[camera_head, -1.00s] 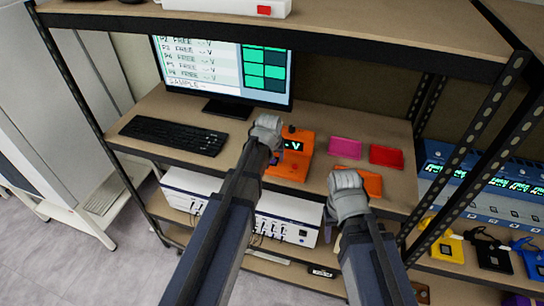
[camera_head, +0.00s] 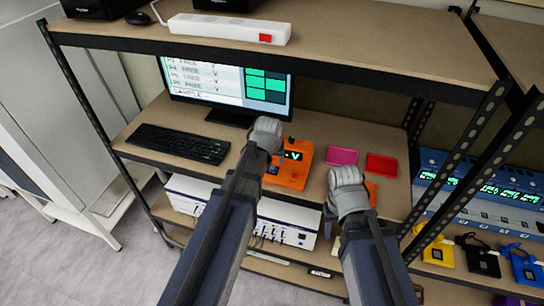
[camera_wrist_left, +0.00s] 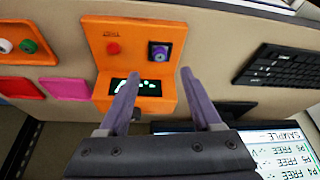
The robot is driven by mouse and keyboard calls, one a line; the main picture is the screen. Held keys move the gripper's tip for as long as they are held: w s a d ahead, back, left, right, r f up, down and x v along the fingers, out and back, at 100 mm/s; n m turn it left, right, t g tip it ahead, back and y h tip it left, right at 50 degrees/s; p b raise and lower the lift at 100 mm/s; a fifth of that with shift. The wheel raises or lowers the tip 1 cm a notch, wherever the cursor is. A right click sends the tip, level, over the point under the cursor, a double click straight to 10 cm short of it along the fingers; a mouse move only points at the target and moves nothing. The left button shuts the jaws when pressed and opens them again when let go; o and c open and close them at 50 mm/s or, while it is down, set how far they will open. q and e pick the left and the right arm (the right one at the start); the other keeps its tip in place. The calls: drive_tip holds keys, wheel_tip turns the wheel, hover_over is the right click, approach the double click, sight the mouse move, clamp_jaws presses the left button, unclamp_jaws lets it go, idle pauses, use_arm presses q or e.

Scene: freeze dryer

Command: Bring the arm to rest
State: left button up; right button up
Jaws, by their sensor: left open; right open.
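My left gripper (camera_head: 266,135) is over the middle shelf, just left of the orange device (camera_head: 290,172), and partly covers that device's left side. In the left wrist view my left gripper (camera_wrist_left: 158,78) has its two fingers spread with nothing between them. The orange device (camera_wrist_left: 135,52) lies beyond the left finger there, showing a red button, a purple-ringed knob and a lit display. My right gripper (camera_head: 347,188) is over the shelf's front edge, in front of an orange tray (camera_head: 371,191) that it partly hides. It is open, and I see nothing held in it.
A monitor (camera_head: 268,85) and black keyboard (camera_head: 178,143) stand on the middle shelf. Pink (camera_head: 342,156) and red (camera_head: 381,165) trays lie to the right. The upper shelf (camera_head: 350,52) carries a white power strip (camera_head: 230,29). Posts and a blue instrument (camera_head: 480,200) are at right.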

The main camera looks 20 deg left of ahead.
use_arm(q)
drive_tip(key=s+d+f+m+g+b, duration=0.2)
drive_tip(key=s+d+f+b, duration=0.4)
drive_tip(key=s, duration=0.4)
drive_tip(key=s+d+f+m+g+b, duration=0.2)
drive_tip(key=s+d+f+m+b, duration=0.1)
drive_tip(key=s+d+f+b, duration=0.3)
drive_tip(key=s+f, duration=0.2)
drive_tip(key=s, duration=0.2)
drive_tip(key=shift+s+d+m+g+y, duration=0.25)
drive_tip(key=shift+d+m+g+y, duration=0.05)
drive_tip(key=shift+d+g+y, duration=0.1)
idle(1.0)
